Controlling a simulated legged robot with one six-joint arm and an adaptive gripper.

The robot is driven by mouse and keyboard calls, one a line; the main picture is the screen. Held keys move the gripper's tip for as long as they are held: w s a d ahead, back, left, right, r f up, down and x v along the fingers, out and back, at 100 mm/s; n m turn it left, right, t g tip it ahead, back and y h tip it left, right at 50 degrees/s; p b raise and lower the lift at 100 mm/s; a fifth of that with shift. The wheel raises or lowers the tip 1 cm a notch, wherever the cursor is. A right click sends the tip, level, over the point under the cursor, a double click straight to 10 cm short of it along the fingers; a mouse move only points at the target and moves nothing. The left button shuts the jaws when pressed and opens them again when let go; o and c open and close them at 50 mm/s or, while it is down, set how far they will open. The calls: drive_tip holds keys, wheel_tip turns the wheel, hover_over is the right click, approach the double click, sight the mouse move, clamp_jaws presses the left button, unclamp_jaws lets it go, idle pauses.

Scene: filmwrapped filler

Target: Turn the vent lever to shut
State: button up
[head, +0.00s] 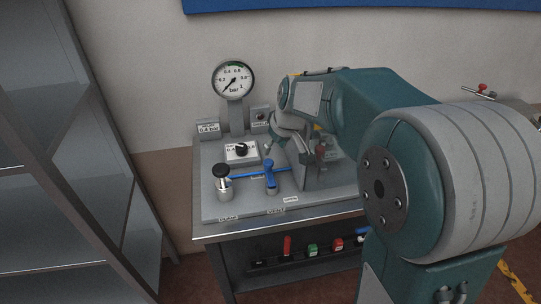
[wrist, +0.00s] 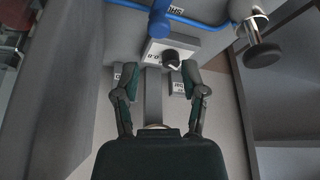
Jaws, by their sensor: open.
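The vent lever is blue (head: 269,175) and sits on a thin blue pipe (head: 245,174) on the grey bench panel. In the wrist view, the lever's rounded end (wrist: 158,24) shows at top centre, beside a label reading "SHU", the rest cut off. An "OPEN" label (head: 291,199) lies to the front right of the lever in the head view. In the wrist view, my gripper (wrist: 160,78) is open and empty, its two fingers apart. The lever shows beyond the fingertips, not between them. In the head view, my fingers cannot be made out clearly.
A pressure gauge (head: 234,80) stands at the back of the panel. A black dial (head: 242,150) sits before it, and a black-knobbed valve (head: 222,178) stands left of the lever. A metal shelf (head: 55,150) is at the left.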

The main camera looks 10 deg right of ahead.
drive_tip(key=shift+v, duration=1.8)
drive_tip(key=shift+s, duration=0.1)
drive_tip(key=s+d+r+m+t+h, duration=0.1)
drive_tip(key=s+m, duration=0.3)
drive_tip(key=s, duration=2.1)
drive_tip(key=shift+s+d+r+m+h, duration=0.2)
drive_tip(key=shift+d+r+m+h, duration=0.1)
drive_tip(key=shift+d+h, duration=0.1)
